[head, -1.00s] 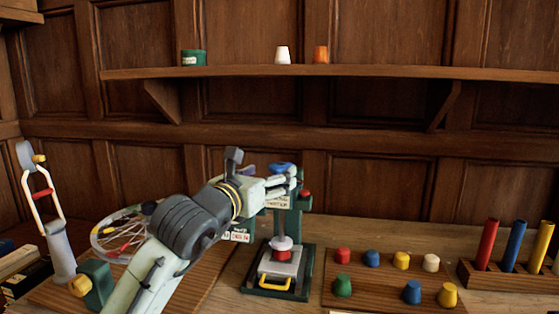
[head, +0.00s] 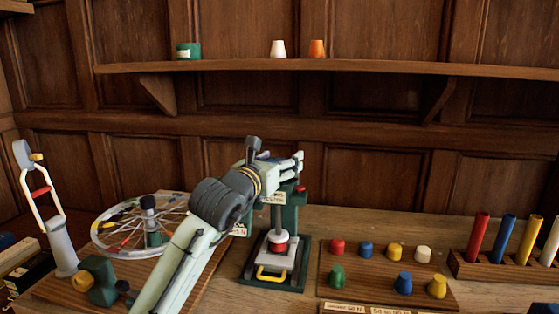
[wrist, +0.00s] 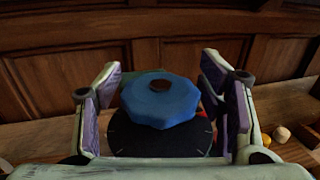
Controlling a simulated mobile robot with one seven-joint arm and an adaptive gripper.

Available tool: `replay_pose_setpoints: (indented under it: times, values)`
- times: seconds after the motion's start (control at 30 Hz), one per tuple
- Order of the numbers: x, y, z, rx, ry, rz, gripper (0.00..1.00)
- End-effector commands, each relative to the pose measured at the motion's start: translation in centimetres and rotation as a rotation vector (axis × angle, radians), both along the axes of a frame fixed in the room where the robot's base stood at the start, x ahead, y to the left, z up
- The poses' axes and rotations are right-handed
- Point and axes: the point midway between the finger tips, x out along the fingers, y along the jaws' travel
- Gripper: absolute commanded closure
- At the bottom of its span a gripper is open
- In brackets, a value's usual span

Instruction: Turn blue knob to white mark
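The blue knob (wrist: 160,98), many-sided with a brown spot on top, fills the middle of the wrist view. It sits above a black dial (wrist: 130,140) with a few small pale ticks near its rim. I cannot tell which tick is the white mark. My gripper (wrist: 168,98) is open, with one purple-padded finger on each side of the knob and visible gaps to both. In the head view, my gripper (head: 297,162) is over the green press-like stand (head: 290,218), and it hides the knob.
Below the gripper, a red piece (head: 279,243) sits under a grey plunger. A board of coloured pegs (head: 380,270) lies to the right, and a spoked wheel (head: 110,245) stands to the left. A wall shelf (head: 320,67) runs behind, above the arm.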

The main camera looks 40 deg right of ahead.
Motion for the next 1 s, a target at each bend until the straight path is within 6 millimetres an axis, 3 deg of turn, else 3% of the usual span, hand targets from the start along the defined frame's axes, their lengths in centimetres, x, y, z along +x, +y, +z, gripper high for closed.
replay_pose_setpoints:
  times: [0.53, 1.0]
  values:
    - [0.01, 0.03, 0.04, -0.001, 0.000, 0.001, 0.77]
    - [-0.07, -0.02, -0.10, 0.001, -0.007, 0.112, 0.78]
